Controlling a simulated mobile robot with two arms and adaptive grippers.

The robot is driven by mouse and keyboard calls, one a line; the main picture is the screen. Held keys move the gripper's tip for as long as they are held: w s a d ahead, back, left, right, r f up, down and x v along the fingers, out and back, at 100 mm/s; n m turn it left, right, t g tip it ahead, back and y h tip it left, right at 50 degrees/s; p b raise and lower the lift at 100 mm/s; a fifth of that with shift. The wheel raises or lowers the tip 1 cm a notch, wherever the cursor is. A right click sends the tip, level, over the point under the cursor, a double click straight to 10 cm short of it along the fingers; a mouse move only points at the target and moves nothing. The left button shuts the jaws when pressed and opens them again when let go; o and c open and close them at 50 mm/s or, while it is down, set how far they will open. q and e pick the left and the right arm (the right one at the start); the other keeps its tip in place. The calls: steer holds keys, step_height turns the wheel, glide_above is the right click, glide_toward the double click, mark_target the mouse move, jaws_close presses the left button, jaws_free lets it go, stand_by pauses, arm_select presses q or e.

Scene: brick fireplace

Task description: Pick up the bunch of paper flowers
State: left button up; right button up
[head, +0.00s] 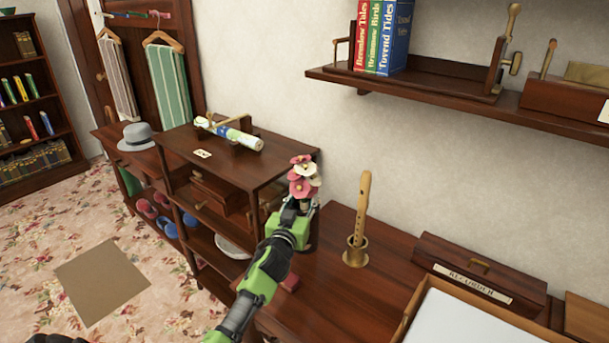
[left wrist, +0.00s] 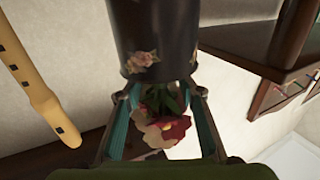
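The bunch of paper flowers (head: 304,175), pink and white with a dark centre, shows just above my left gripper (head: 303,206) in the head view. In the left wrist view, the flowers (left wrist: 164,128) and green stems lie between the teal pads of my left gripper (left wrist: 160,98). The fingers are spread, with gaps on both sides of the stems. The stems lead into a dark vase (left wrist: 155,35) with a rose pattern, which looks upside down in that view. In the head view my gripper mostly hides the vase. My right gripper is not in view.
A wooden recorder (head: 362,208) stands in a brass holder (head: 355,252) right of my gripper. A dark shelf unit (head: 262,172) is close on the left. A box labelled RECORDER (head: 480,268) lies at right. A wall shelf (head: 450,98) with books overhangs the right side.

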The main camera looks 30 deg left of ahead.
arm_select(q)
steer(key=shift+x, duration=0.8)
steer(key=shift+s, duration=0.1)
steer(key=shift+c, duration=0.7)
jaws_close()
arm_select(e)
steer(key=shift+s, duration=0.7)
